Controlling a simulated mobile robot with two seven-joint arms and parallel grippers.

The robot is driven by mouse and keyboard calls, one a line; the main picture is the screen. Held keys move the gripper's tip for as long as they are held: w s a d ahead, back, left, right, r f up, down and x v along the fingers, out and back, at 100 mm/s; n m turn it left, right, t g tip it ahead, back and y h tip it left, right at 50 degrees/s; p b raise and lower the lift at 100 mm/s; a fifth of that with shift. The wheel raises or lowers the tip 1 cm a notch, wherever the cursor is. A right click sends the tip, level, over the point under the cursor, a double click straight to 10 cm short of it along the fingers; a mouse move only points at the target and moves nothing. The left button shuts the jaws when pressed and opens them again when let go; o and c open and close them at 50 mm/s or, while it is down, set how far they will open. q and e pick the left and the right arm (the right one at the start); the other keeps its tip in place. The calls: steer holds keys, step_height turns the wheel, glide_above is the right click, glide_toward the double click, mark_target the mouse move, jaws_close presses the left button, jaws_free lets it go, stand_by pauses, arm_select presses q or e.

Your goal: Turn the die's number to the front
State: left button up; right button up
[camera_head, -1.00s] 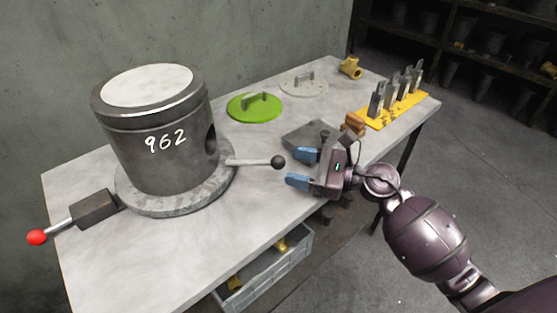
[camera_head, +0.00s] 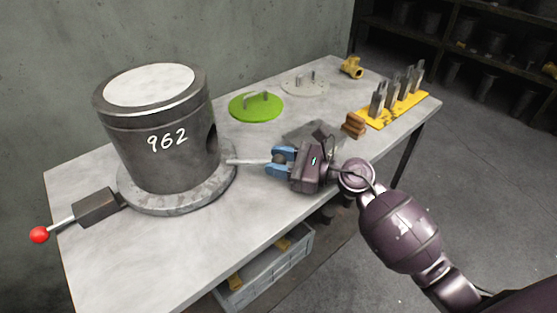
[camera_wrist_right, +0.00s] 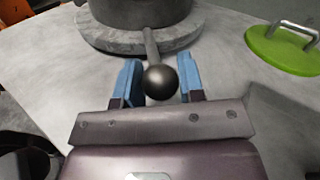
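The die is a dark metal cylinder (camera_head: 160,140) with a light top and a white 962 on the side facing me. It stands on a round grey turntable (camera_head: 150,203). The turntable's handle (camera_head: 245,161) points right; its black ball knob (camera_wrist_right: 160,82) shows in the right wrist view. My right gripper (camera_head: 277,162) is at the handle's end, its blue fingers open on both sides of the knob. In the right wrist view (camera_wrist_right: 160,85) a gap shows between the knob and each finger. In the head view the fingers largely hide the knob. My left gripper is not in view.
A red-knobbed lever on a dark block (camera_head: 97,207) is at the table's left edge. A green lid (camera_head: 256,107) and a grey lid (camera_head: 305,86) lie behind. A yellow rack (camera_head: 397,110) stands at right. The table (camera_head: 190,245) in front of the turntable is clear.

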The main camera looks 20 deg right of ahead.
jaws_close()
steer(key=shift+w+d+f, duration=0.1)
steer(key=shift+w+d, duration=0.2)
steer(key=shift+w, duration=0.15)
steer(key=shift+w+d+b, duration=0.2)
steer(key=shift+w+b, duration=0.2)
steer(key=shift+w, duration=0.25)
steer(key=o, duration=0.8)
jaws_free()
steer(key=shift+s, duration=0.1)
steer(key=shift+c, duration=0.2)
